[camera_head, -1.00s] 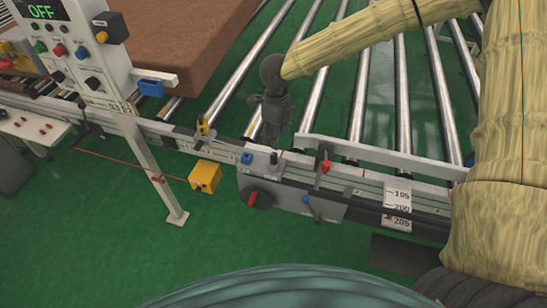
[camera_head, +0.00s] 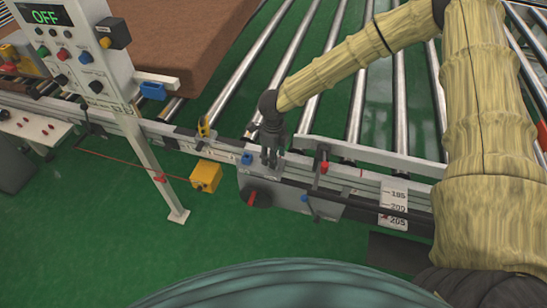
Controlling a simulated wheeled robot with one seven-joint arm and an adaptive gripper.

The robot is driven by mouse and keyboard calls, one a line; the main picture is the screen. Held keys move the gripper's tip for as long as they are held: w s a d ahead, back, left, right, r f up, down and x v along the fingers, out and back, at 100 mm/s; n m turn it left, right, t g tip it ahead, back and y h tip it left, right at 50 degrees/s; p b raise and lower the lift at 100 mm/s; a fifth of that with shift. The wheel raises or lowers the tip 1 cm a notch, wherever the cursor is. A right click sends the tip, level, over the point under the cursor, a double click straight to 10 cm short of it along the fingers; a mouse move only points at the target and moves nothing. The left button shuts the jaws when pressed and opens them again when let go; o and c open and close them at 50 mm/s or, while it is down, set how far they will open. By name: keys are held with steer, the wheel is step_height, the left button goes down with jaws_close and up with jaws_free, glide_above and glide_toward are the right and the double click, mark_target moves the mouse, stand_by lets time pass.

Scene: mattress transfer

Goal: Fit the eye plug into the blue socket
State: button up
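A blue socket-like box (camera_head: 152,90) sits on a grey bracket at the control panel's right side. A smaller blue piece (camera_head: 246,158) is on the front rail, left of my gripper. My gripper (camera_head: 269,161) points down over the pale block on that rail, where a small dark knob or plug stood in the earlier view. My fingers now cover that spot, so I cannot tell whether they touch or hold it. I cannot identify the eye plug with certainty. The finger gap is too small and dark to judge.
The control panel (camera_head: 72,50) reads OFF. A brown mattress (camera_head: 185,40) lies on the rollers behind it. A red-tipped post (camera_head: 323,167) stands just right of my gripper. The green floor in front is clear.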

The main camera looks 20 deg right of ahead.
steer(key=shift+f, duration=0.8)
jaws_close()
steer(key=shift+r, duration=0.2)
